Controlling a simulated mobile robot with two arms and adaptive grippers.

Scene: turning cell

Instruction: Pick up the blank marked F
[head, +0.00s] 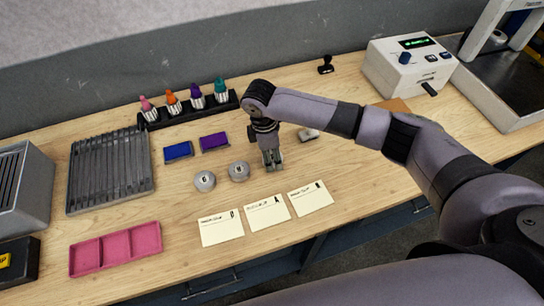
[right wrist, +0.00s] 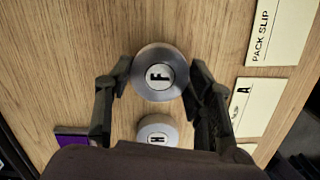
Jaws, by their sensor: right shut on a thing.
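The blank marked F (right wrist: 160,72) is a round grey metal disc with a pale letter cap, seen from above in the right wrist view. My right gripper (right wrist: 160,80) has a finger on each side of it and is shut on it. In the head view my right gripper (head: 271,162) points down over the bench; its fingers mostly hide the blank there. I cannot tell whether the blank touches the bench. The blank marked H (right wrist: 157,130) is close beside it, and also shows in the head view (head: 238,171). My left gripper is not in view.
Another round blank (head: 204,181) stands left of H. Cards (head: 267,213) lie in front; blue (head: 178,151) and purple (head: 214,141) pads lie behind left. A small grey piece (head: 308,134) is right of the gripper. A pink tray (head: 115,249) is front left.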

